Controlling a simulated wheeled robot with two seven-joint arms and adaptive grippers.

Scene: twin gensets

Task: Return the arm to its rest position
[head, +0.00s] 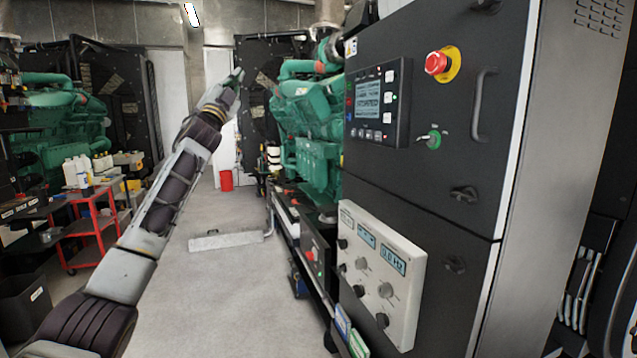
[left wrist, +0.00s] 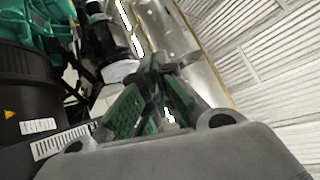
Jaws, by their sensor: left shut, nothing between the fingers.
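My left arm reaches up from the lower left of the head view. Its gripper (head: 236,76) is at the upper middle, raised in the air and apart from the panel. In the left wrist view the green and dark fingers (left wrist: 155,100) come together at their tips with nothing held between them. My right gripper is not in view.
A green genset (head: 310,130) stands behind the cabinet, and another (head: 60,120) stands at the left. A red cart (head: 88,225) with bottles is at the left. A light grey meter box (head: 378,270) juts from the cabinet. The middle floor is mostly clear, with a low grey slab (head: 226,240).

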